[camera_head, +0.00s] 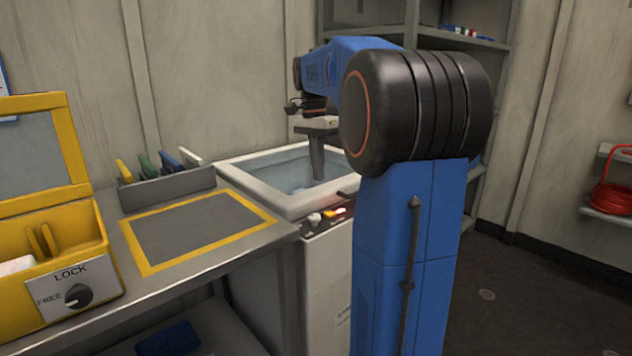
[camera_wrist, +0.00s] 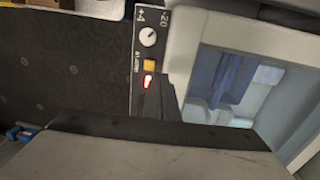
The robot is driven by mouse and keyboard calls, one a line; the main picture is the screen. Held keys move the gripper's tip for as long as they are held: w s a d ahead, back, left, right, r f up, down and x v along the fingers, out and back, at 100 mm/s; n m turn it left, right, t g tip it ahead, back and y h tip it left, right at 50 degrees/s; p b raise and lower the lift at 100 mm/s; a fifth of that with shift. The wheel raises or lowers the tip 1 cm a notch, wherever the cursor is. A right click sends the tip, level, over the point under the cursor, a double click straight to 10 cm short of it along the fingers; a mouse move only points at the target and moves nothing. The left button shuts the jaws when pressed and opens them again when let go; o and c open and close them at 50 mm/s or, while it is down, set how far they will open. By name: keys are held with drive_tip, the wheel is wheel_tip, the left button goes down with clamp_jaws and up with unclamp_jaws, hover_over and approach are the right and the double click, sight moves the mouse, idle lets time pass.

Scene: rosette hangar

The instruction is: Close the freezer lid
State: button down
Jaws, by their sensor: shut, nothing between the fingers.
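The freezer (camera_head: 240,173) is a white chest with a pale rim, standing between the workbench and my arm. Its pale blue inside shows from above. In the wrist view its rim (camera_wrist: 182,55) frames a light interior with a blue item (camera_wrist: 222,75). I cannot make out a separate lid in either view; my arm hides the freezer's right part. My gripper (camera_head: 317,176) points down over the freezer in the head view, shut and empty. Contact cannot be told.
The freezer's control panel (camera_wrist: 148,40) has a knob, a yellow button and a red-lit switch. Left is a workbench with a yellow-framed mat (camera_head: 200,225), a grey rack (camera_head: 165,188) and an open yellow box (camera_head: 60,245). Shelves stand behind. Open floor (camera_head: 540,300) lies right.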

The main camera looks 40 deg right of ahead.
wheel_tip(320, 180, up, 9)
idle(0.3)
